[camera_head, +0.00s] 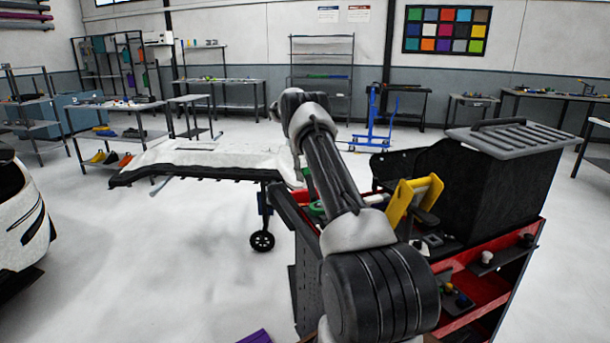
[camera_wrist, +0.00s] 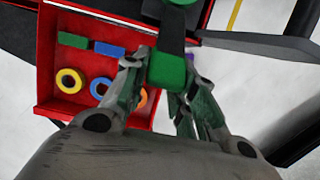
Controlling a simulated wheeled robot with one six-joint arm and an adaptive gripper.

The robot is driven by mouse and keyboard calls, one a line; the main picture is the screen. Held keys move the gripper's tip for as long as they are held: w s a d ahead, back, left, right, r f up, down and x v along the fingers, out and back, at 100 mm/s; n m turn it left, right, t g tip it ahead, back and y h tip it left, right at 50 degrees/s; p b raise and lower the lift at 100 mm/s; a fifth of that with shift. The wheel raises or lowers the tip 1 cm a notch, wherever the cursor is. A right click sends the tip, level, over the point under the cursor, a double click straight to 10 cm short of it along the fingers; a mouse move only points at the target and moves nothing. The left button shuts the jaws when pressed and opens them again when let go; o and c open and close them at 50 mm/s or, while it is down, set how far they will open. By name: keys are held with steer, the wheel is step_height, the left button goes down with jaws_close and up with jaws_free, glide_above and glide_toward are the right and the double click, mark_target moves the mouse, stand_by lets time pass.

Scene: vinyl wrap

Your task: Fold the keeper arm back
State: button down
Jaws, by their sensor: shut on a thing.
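In the wrist view, my gripper (camera_wrist: 165,76) has its two fingers on either side of the green end of a short dark arm (camera_wrist: 173,40), which looks like the keeper arm. It is shut on that green end. The dark arm runs up the picture to another green part (camera_wrist: 181,4) at the top edge, where the frame cuts it off. In the head view my own arm hides the gripper and most of this spot. A small green piece (camera_head: 317,208) shows just left of my arm, at the red cart.
A red drawer (camera_wrist: 45,75) with coloured rings and blocks lies beside the gripper. A long grey bar (camera_wrist: 260,45) extends right. The red cart (camera_head: 528,240) carries a black bin (camera_head: 500,185) and yellow handle (camera_head: 400,200). A wheeled table (camera_head: 215,160) stands left; the floor between is clear.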

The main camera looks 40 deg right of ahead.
steer(key=shift+f, duration=0.3)
steer(key=c, duration=1.1)
jaws_free()
steer(key=shift+w, duration=0.15)
steer(key=shift+r, duration=0.1)
step_height(320, 180, up, 10)
steer(key=shift+f, duration=0.1)
